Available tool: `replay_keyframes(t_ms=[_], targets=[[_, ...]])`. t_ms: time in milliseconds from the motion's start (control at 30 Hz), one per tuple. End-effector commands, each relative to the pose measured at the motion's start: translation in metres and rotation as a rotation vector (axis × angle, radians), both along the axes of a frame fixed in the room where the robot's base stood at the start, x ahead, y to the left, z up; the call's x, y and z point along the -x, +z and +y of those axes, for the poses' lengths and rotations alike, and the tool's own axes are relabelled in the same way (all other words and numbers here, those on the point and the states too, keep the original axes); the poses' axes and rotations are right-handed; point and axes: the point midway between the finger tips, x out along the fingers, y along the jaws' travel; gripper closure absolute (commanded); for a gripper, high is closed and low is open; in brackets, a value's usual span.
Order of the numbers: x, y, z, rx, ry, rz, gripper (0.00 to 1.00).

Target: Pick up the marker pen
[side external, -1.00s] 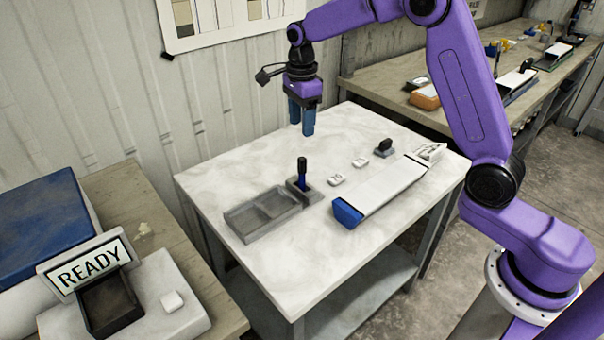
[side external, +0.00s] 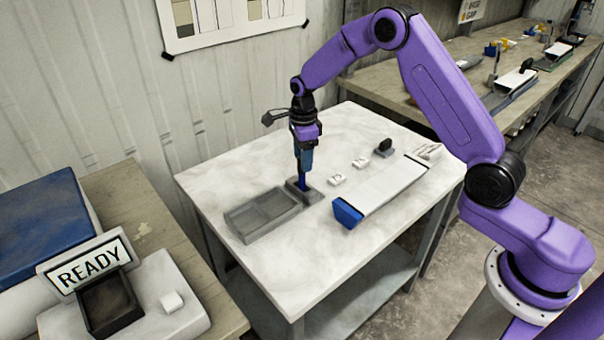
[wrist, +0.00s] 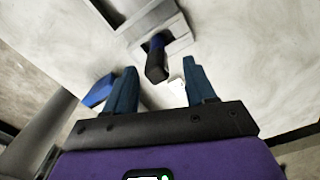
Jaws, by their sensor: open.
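The marker pen (side external: 302,184) is blue with a black top and stands upright in a small grey holder (side external: 312,196) on the light table. In the side view my gripper (side external: 304,168) is straight above it, pointing down, with the fingers hiding the pen's top. In the wrist view the pen (wrist: 156,62) appears between the two blue fingertips (wrist: 159,68), with a gap on each side. My gripper is open and holds nothing. The side view does not show whether a finger touches the pen.
A long white core liner (side external: 385,187) with a blue end (side external: 347,213) lies to the right. Small white blocks (side external: 337,179) and a black-topped stamp-like object (side external: 384,147) stand behind it. The table's front is clear.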

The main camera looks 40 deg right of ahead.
Motion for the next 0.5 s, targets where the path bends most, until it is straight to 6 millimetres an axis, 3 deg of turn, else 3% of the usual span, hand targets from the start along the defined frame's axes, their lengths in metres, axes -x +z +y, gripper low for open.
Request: replay_keyframes(t_ms=[167, 500], targets=[[0.000, -0.010, 0.000, 0.000, 0.000, 0.001, 0.45], [0.001, -0.052, 0.003, 0.000, 0.000, 0.001, 0.45]])
